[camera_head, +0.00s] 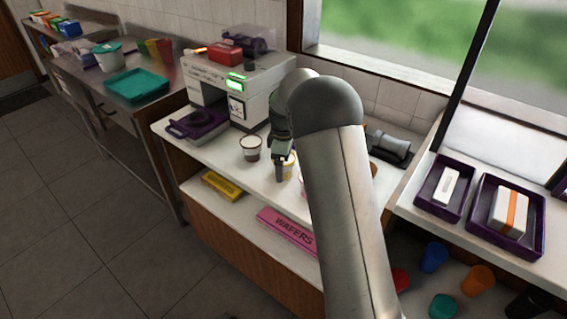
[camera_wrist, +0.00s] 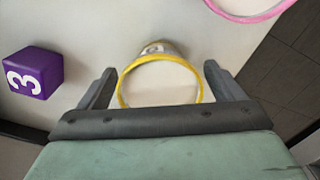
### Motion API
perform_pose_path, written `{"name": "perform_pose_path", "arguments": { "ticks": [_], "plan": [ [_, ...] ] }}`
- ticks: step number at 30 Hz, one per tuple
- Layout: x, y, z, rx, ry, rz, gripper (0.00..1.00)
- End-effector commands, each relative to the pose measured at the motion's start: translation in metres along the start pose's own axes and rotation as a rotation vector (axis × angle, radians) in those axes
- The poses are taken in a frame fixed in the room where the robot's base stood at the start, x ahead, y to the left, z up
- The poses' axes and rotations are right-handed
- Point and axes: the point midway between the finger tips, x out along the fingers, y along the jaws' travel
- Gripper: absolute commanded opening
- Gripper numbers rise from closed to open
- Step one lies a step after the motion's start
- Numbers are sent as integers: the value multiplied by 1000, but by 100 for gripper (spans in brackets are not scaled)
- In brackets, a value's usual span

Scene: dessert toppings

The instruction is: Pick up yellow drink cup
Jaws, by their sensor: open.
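The yellow drink cup shows in the wrist view as a yellow rim (camera_wrist: 160,58) with a pale inside and a bit of the outer wall behind it. It lies between the two fingers of my open gripper (camera_wrist: 158,85), with a finger on each side. In the head view the yellow cup (camera_head: 289,168) stands on the white counter, mostly hidden behind my gripper (camera_head: 280,172) and arm. I cannot tell whether the fingers touch it.
A white cup with dark contents (camera_head: 250,148) stands left of my gripper. A pink-rimmed cup (camera_wrist: 250,14) is at the upper right of the wrist view. A purple cube marked 3 (camera_wrist: 33,73) lies left. A white machine (camera_head: 240,85) stands behind; the counter's front edge is close.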

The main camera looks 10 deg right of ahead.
Motion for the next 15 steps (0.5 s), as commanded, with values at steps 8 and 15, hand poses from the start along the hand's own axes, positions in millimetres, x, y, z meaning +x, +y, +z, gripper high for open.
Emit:
{"name": "perform_pose_path", "arguments": {
  "ticks": [8,15],
  "plan": [
    [6,0,0,0,0,0,88],
    [6,0,0,0,0,0,38]
  ]
}}
